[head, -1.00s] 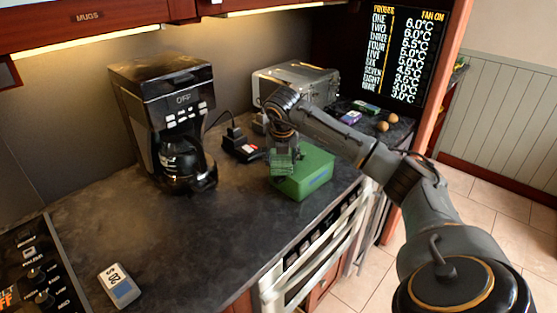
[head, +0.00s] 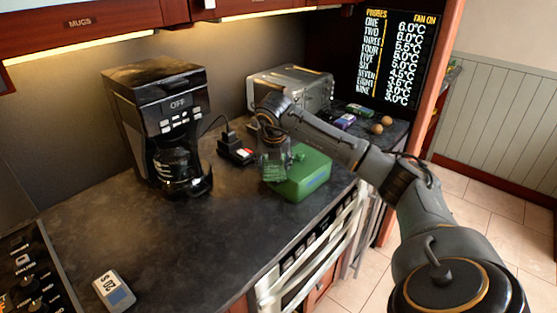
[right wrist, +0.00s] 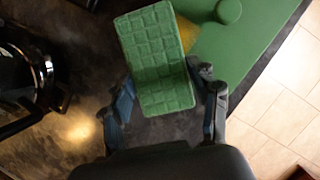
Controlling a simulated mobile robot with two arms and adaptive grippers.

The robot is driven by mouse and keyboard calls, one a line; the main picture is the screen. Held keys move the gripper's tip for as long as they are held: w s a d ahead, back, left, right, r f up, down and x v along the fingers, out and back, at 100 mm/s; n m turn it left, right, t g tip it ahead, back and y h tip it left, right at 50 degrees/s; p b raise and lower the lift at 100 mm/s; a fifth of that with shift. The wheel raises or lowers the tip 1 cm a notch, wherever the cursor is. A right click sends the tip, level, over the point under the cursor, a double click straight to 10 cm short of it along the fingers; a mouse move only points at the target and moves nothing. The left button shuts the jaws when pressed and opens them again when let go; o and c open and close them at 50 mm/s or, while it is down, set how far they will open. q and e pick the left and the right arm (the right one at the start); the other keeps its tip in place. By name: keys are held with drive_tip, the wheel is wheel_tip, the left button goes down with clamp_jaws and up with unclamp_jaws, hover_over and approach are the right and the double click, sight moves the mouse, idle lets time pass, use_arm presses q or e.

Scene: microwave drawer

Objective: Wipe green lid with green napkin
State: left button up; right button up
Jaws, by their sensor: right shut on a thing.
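The green napkin (head: 273,173), a thick quilted rectangle, is in my right gripper (head: 276,155), at the left edge of the green box in the head view. In the right wrist view the napkin (right wrist: 155,55) sits between the two fingers of my right gripper (right wrist: 165,95), which is shut on it. The green lid (head: 308,168) tops the box on the counter. In the right wrist view the lid (right wrist: 240,45) lies to the upper right, with a round knob, and the napkin partly covers its near edge. Whether they touch is unclear. My left gripper is not in view.
A black coffee maker (head: 160,120) stands left of the box. A toaster (head: 290,88) stands behind. A small black device (head: 236,150) lies between them. A grey timer (head: 113,290) lies at the front left. The counter (head: 200,240) in front is clear.

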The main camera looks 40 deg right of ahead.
idle(0.3)
drive_tip(key=shift+a+r+p, duration=0.1)
drive_tip(key=shift+r+p, duration=1.95)
drive_tip(key=shift+r, duration=0.95)
drive_tip(key=shift+r, duration=0.1)
drive_tip(key=shift+r+p, duration=1.05)
drive_tip(key=shift+r, duration=0.4)
drive_tip(key=shift+f, duration=0.2)
drive_tip(key=shift+d+f+b, duration=0.3)
drive_tip(key=shift+f+b, duration=0.6)
drive_tip(key=shift+f, duration=0.2)
drive_tip(key=shift+d+f+b, duration=0.35)
drive_tip(key=shift+f+b, duration=0.55)
drive_tip(key=shift+f, duration=0.25)
drive_tip(key=shift+d+f+b, duration=0.3)
drive_tip(key=shift+f+b, duration=0.6)
drive_tip(key=shift+f, duration=0.2)
drive_tip(key=shift+f+b, duration=0.7)
drive_tip(key=shift+f, duration=0.3)
